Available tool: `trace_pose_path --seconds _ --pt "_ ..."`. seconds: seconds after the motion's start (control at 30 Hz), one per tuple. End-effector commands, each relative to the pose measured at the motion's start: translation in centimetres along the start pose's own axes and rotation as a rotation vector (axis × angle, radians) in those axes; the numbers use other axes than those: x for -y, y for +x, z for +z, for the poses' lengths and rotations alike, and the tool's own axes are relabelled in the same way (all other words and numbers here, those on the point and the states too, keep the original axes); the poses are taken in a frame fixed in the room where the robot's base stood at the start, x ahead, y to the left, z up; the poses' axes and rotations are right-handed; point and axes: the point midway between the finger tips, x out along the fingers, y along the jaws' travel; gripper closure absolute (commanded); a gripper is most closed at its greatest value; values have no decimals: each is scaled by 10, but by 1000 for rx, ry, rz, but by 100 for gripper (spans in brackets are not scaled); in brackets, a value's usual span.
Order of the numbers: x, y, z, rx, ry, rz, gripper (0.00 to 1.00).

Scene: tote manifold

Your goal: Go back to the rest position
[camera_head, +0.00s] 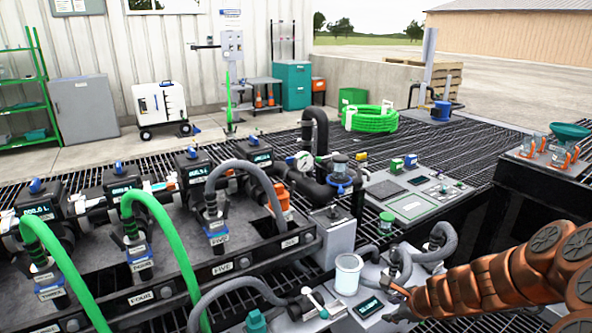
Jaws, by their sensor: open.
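My copper-coloured arm reaches in from the lower right edge. At its left end, my gripper (398,301) is small and partly hidden by the arm; its fingers are apart. It is just right of a small dark display (368,307) on the grey bench unit. A clear cylindrical container (348,274) stands further left, apart from the gripper. I see nothing held between the fingers.
Grey hoses (437,243) rise close behind the gripper. A control panel (418,196) lies beyond them. A manifold with several labelled meters (125,183) and green hoses (165,250) fills the left. A teal funnel (570,131) stands at the right. Black grating (440,145) lies open behind.

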Motion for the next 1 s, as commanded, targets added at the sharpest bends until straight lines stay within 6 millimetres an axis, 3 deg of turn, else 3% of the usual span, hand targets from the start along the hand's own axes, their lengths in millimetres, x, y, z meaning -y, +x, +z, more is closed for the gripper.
trace_pose_path --seconds 0.03,0.2,0.3,0.5,0.73,1.0 --pt "5 -26 32 35 -94 5 60" --pt "-14 -83 110 148 -411 66 60" --pt "-31 -119 145 199 -596 108 60" --pt "-73 -192 191 270 -947 213 60" --pt "-122 -277 205 301 -1314 371 60" --pt "-164 -380 181 272 -1665 608 60"
